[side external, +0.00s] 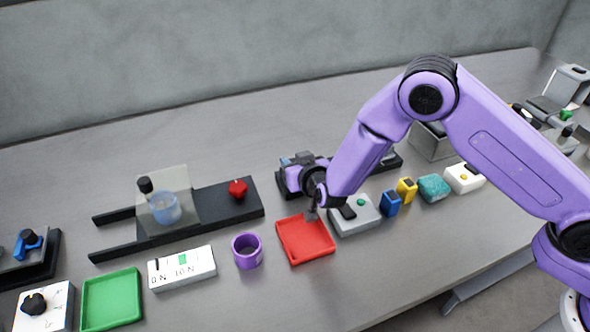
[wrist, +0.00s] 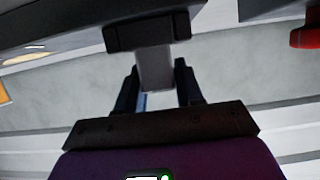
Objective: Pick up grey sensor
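A grey block, which looks like the grey sensor (wrist: 156,70), hangs below a black mount (wrist: 148,33) in the wrist view. My gripper (wrist: 157,80) has its two dark fingers apart, one on each side of the block's lower end. I cannot tell whether either finger touches it. In the side external view my gripper (side external: 296,178) is at a black and grey device (side external: 297,160) behind the red tray. The sensor cannot be made out there, as my arm covers much of that spot.
The red tray (side external: 291,254) lies in front of my gripper, with a purple cup (side external: 247,263) to its left and a grey box (side external: 362,224) with a green button to its right. A black rail stand (side external: 220,222) with a clear panel is at left.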

